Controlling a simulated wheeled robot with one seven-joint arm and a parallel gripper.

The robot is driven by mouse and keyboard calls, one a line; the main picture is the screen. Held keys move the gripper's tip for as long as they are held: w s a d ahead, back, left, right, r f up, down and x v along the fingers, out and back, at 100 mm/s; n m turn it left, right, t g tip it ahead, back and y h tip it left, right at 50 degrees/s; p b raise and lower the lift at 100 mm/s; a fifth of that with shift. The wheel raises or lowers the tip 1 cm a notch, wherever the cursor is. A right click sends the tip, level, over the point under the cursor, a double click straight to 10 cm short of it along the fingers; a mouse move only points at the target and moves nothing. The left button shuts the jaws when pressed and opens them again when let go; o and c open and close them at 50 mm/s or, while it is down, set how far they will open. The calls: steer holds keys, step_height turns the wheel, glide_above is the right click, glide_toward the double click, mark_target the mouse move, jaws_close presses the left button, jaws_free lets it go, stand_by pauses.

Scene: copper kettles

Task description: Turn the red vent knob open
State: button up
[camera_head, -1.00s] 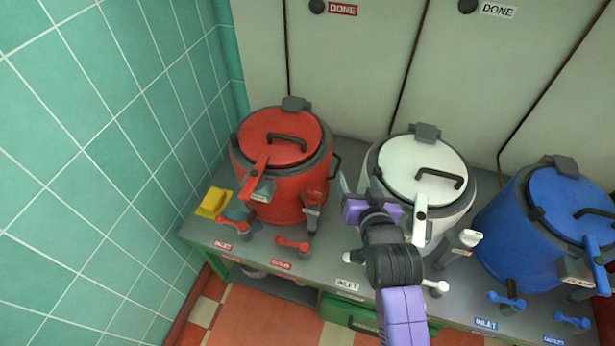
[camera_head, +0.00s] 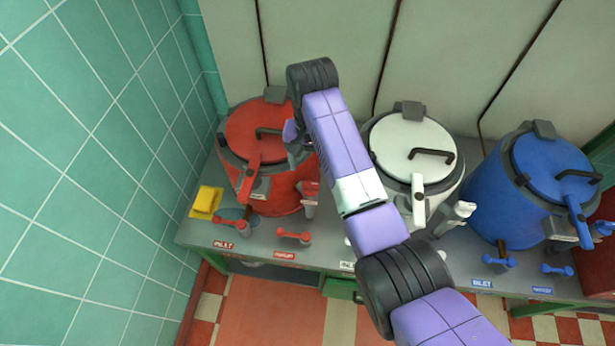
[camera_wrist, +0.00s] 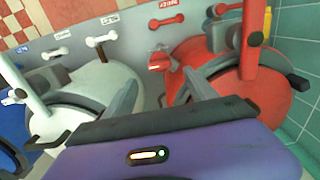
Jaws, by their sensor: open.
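The red kettle (camera_head: 281,191) stands at the left end of the counter, its lid down. The red knob (camera_head: 309,189) sits on a grey fitting at its front right side; I take this for the vent knob. It also shows in the wrist view (camera_wrist: 158,64), just beyond and between my fingertips. My gripper (camera_wrist: 161,80) is open and empty, with one finger to each side of the knob's line. I see no contact. In the head view my purple arm reaches over the counter and hides most of the gripper.
A white kettle (camera_head: 411,152) stands right of the red one, a blue kettle (camera_head: 520,200) farther right. A yellow block (camera_head: 206,202) lies at the left, near the green tiled wall (camera_head: 80,150).

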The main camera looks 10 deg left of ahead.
mark_target(311, 183)
steer(key=shift+f, duration=3.85)
steer(key=c, duration=1.4)
